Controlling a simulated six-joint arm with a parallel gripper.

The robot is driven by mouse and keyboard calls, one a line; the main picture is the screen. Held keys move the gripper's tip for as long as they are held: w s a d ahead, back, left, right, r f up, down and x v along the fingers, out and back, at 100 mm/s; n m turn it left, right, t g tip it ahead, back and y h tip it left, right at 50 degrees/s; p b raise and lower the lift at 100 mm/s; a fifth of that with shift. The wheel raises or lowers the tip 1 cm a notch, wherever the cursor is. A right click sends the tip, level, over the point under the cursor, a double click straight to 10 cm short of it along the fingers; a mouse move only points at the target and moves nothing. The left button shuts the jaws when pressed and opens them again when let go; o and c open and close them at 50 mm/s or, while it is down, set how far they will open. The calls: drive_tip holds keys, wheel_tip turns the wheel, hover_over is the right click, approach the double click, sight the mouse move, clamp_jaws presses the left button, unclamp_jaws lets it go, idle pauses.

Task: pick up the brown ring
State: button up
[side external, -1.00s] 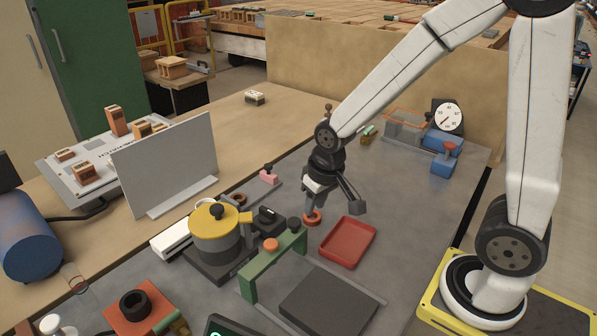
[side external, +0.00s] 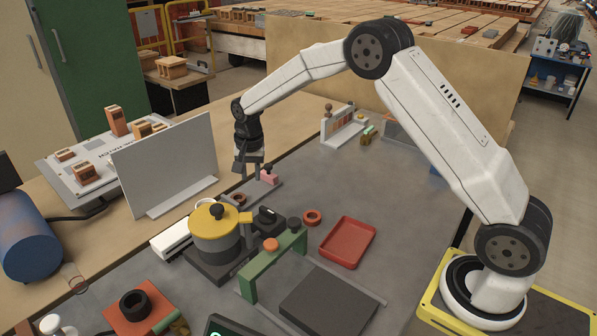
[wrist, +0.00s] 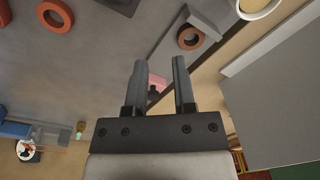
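The brown ring (side external: 239,199) lies flat on a grey strip behind the yellow-lidded pot. In the wrist view the brown ring (wrist: 191,38) lies beyond the fingertips, a little to the right. My gripper (side external: 247,170) hangs above the strip, close to the ring and apart from it. In the wrist view my gripper (wrist: 160,60) is open, with nothing held between its fingers. An orange ring (side external: 312,217) lies on the grey table between the green stand and the red tray; it also shows in the wrist view (wrist: 55,15).
A pink block (side external: 269,178) with a dark knob stands beside the brown ring. The yellow-lidded pot (side external: 214,222) and a white cup (side external: 204,203) are close by. A grey upright panel (side external: 165,160) stands to the left. The red tray (side external: 348,243) is empty.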

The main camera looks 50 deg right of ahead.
sight(243, 198)
drive_tip(key=w+f+m, duration=0.2)
drive_tip(key=w, duration=0.1)
drive_tip(key=w+d+f+m, duration=0.1)
drive_tip(key=w, duration=0.1)
drive_tip(key=shift+w+d+f+m+g, duration=0.1)
drive_tip(key=shift+w+f+m+g, duration=0.1)
drive_tip(key=shift+w+m+g, duration=0.1)
drive_tip(key=shift+f, duration=3.9)
clamp_jaws()
